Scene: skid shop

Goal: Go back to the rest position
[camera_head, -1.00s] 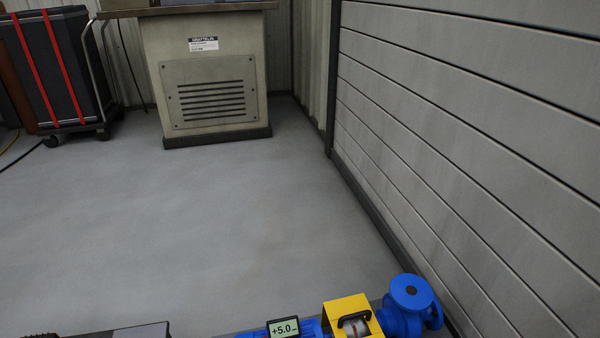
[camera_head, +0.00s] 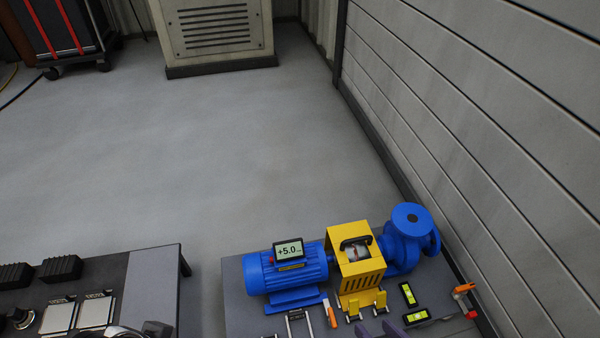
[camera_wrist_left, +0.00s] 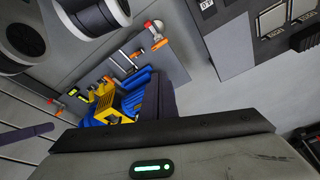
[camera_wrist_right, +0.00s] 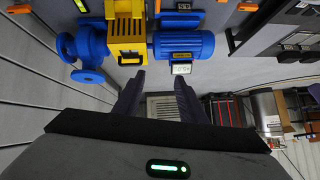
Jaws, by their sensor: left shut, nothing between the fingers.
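My right gripper (camera_head: 381,330) shows only its fingertips at the bottom edge of the head view, in front of the yellow guard. In the right wrist view its two purple fingers (camera_wrist_right: 160,98) stand apart with nothing between them. My left gripper (camera_wrist_left: 158,97) shows in the left wrist view as dark fingers closed together, with nothing held. In that view it points toward the pump skid. I cannot make out the left gripper in the head view.
A blue motor (camera_head: 286,272), yellow coupling guard (camera_head: 361,265) and blue pump (camera_head: 407,240) sit on a grey skid (camera_head: 238,300) by the wall. A dark bench (camera_head: 150,280) stands left. A cabinet (camera_head: 218,35) stands behind; the floor between is clear.

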